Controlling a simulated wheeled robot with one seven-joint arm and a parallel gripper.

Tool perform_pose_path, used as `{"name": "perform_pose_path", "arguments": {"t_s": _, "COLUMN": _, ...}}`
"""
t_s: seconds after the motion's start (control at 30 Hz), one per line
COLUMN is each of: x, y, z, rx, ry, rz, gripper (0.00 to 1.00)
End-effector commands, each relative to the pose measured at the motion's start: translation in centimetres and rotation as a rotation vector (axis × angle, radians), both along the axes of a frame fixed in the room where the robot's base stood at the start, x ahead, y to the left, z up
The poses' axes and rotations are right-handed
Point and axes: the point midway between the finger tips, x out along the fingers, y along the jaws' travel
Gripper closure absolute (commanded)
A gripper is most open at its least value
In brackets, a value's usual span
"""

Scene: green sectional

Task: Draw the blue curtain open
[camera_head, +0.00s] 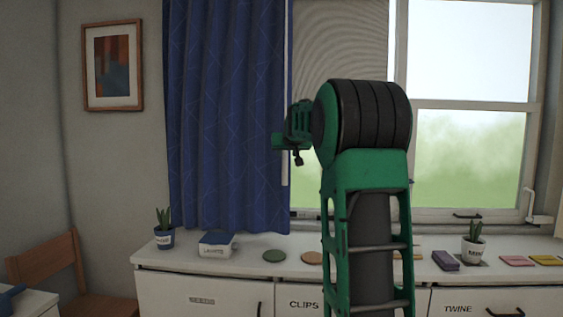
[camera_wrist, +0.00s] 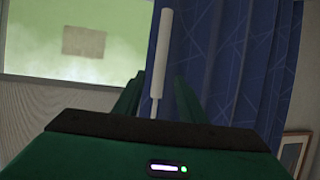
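The blue curtain (camera_head: 225,110) hangs in folds left of the bare window glass, down to just above the cabinet top. It also shows in the wrist view (camera_wrist: 235,60). A thin white wand (camera_head: 285,165) hangs along its right edge. In the wrist view, the wand (camera_wrist: 160,55) stands between my two green fingers, with gaps visible on both sides. My gripper (camera_head: 279,142) is beside the curtain's right edge at the wand's height; in the wrist view my gripper (camera_wrist: 158,95) looks open. Whether a finger touches the wand or cloth cannot be told.
A grey patterned panel (camera_head: 335,40) covers the upper window beside the curtain. The white cabinet (camera_head: 200,290) below carries a blue-potted plant (camera_head: 164,232), a labelled box (camera_head: 217,245), coasters (camera_head: 274,256) and another potted plant (camera_head: 473,245). A framed picture (camera_head: 112,65) hangs at left.

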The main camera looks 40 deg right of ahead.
Motion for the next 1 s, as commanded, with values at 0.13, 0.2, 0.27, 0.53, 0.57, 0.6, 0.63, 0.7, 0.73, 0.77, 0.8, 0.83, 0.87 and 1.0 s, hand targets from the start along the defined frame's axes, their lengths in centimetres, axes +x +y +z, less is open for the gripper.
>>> {"name": "perform_pose_path", "arguments": {"t_s": 0.13, "x": 2.0, "y": -1.6, "z": -1.2, "rx": 0.002, "ry": 0.002, "rz": 0.0, "gripper": 0.63}}
{"name": "perform_pose_path", "arguments": {"t_s": 0.2, "x": 2.9, "y": -2.3, "z": -1.6, "rx": 0.001, "ry": 0.003, "rz": 0.0, "gripper": 0.63}}
{"name": "perform_pose_path", "arguments": {"t_s": 0.27, "x": 3.5, "y": -2.8, "z": -2.0, "rx": 0.002, "ry": 0.002, "rz": 0.0, "gripper": 0.63}}
{"name": "perform_pose_path", "arguments": {"t_s": 0.53, "x": 5.3, "y": -4.2, "z": -2.9, "rx": 0.001, "ry": 0.002, "rz": 0.0, "gripper": 0.63}}
{"name": "perform_pose_path", "arguments": {"t_s": 0.57, "x": 5.4, "y": -4.3, "z": -2.9, "rx": 0.001, "ry": 0.002, "rz": 0.0, "gripper": 0.63}}
{"name": "perform_pose_path", "arguments": {"t_s": 0.6, "x": 5.5, "y": -4.3, "z": -3.0, "rx": 0.001, "ry": 0.002, "rz": 0.0, "gripper": 0.63}}
{"name": "perform_pose_path", "arguments": {"t_s": 0.63, "x": 5.5, "y": -4.4, "z": -3.0, "rx": 0.001, "ry": 0.002, "rz": 0.0, "gripper": 0.63}}
{"name": "perform_pose_path", "arguments": {"t_s": 0.7, "x": 5.6, "y": -4.4, "z": -3.0, "rx": 0.001, "ry": 0.002, "rz": 0.0, "gripper": 0.63}}
{"name": "perform_pose_path", "arguments": {"t_s": 0.73, "x": 5.6, "y": -4.4, "z": -3.0, "rx": 0.001, "ry": 0.002, "rz": 0.0, "gripper": 0.63}}
{"name": "perform_pose_path", "arguments": {"t_s": 0.77, "x": 5.6, "y": -4.4, "z": -3.0, "rx": 0.001, "ry": 0.002, "rz": 0.0, "gripper": 0.63}}
{"name": "perform_pose_path", "arguments": {"t_s": 0.8, "x": 5.6, "y": -4.4, "z": -3.0, "rx": 0.001, "ry": 0.002, "rz": 0.0, "gripper": 0.63}}
{"name": "perform_pose_path", "arguments": {"t_s": 0.83, "x": 5.6, "y": -4.4, "z": -3.0, "rx": 0.0, "ry": 0.002, "rz": -0.001, "gripper": 0.63}}
{"name": "perform_pose_path", "arguments": {"t_s": 0.87, "x": 5.6, "y": -4.4, "z": -3.0, "rx": 0.0, "ry": 0.002, "rz": -0.001, "gripper": 0.63}}
{"name": "perform_pose_path", "arguments": {"t_s": 1.0, "x": 5.6, "y": -4.4, "z": -3.0, "rx": 0.0, "ry": 0.002, "rz": -0.001, "gripper": 0.89}}
